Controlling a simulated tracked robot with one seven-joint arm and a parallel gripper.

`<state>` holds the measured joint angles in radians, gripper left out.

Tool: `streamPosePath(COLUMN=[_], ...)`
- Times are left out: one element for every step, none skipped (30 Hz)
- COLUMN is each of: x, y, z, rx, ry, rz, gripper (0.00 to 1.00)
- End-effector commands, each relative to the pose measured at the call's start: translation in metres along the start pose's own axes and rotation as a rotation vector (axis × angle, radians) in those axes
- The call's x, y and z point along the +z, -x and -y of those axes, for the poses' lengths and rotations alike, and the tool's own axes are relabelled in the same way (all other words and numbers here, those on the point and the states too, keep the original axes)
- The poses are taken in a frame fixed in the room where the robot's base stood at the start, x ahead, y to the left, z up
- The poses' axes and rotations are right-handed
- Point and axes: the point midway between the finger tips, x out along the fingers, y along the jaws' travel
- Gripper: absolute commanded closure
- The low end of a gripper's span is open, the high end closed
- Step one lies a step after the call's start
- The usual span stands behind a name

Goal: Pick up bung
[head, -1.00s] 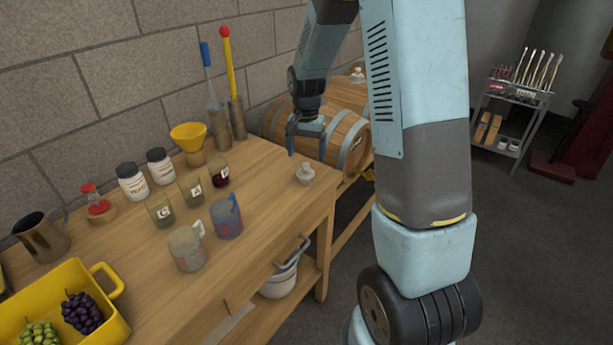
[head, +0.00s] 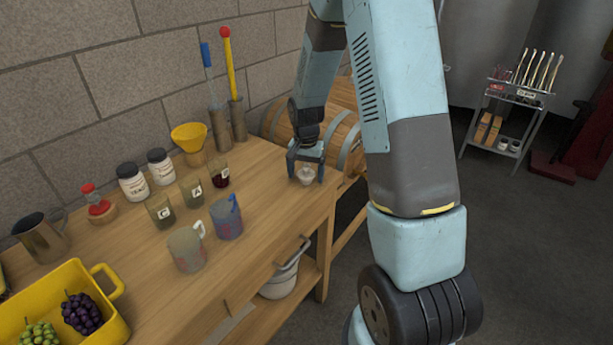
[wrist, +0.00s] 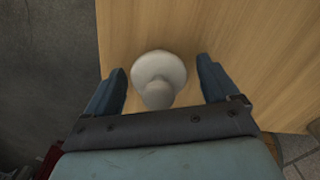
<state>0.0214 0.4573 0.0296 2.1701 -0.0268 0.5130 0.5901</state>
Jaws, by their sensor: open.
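The bung (head: 306,176) is a small pale, whitish stopper with a knob on top. It stands on the wooden bench (head: 262,205) near its right end. My gripper (head: 306,179) is open and lowered over the bung, with one finger on either side of it. In the wrist view the bung (wrist: 159,78) lies between the two blue fingers of my gripper (wrist: 161,80), with a gap on each side. Neither finger seems to touch it.
A barrel (head: 343,135) lies behind the bench's right end. Lettered glasses (head: 191,190), two jugs (head: 186,249), a yellow funnel (head: 189,137) and a yellow crate of grapes (head: 110,278) stand to the left. The bench edge is close to the bung.

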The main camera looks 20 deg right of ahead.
Motion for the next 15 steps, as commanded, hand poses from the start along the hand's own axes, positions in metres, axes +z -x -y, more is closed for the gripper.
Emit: streamPosePath(x=[0.0000,0.0001,0.0001,0.0001,0.0001,0.0002,0.0002,0.0002,0.0002,0.0003,0.0003,0.0003,0.0003,0.0003,0.0004], y=[0.0001,0.0001,0.0001,0.0001,0.0002,0.0002,0.0002,0.0002,0.0002,0.0002,0.0002,0.0002,0.0002,0.0002,0.0002], z=[0.0001,0.0001,0.0001,0.0002,0.0002,0.0003,0.0003,0.0003,0.0004,0.0004,0.0004,0.0005,0.0005,0.0006,0.0006], rx=[0.000,0.000,0.000,0.000,0.000,0.000,0.000,0.000,0.000,0.000,0.000,0.000,0.000,0.000,0.000], ry=[0.000,0.000,0.000,0.000,0.000,0.000,0.000,0.000,0.000,0.000,0.001,0.001,0.001,0.001,0.001], rz=[0.000,0.000,0.000,0.000,0.000,0.000,0.000,0.000,0.000,0.000,0.000,0.000,0.000,0.000,0.000], gripper=[0.12,0.15,0.19,0.21,0.24,0.28,0.31,0.34,0.38,0.41,0.44,0.47,0.50,0.53,0.57])
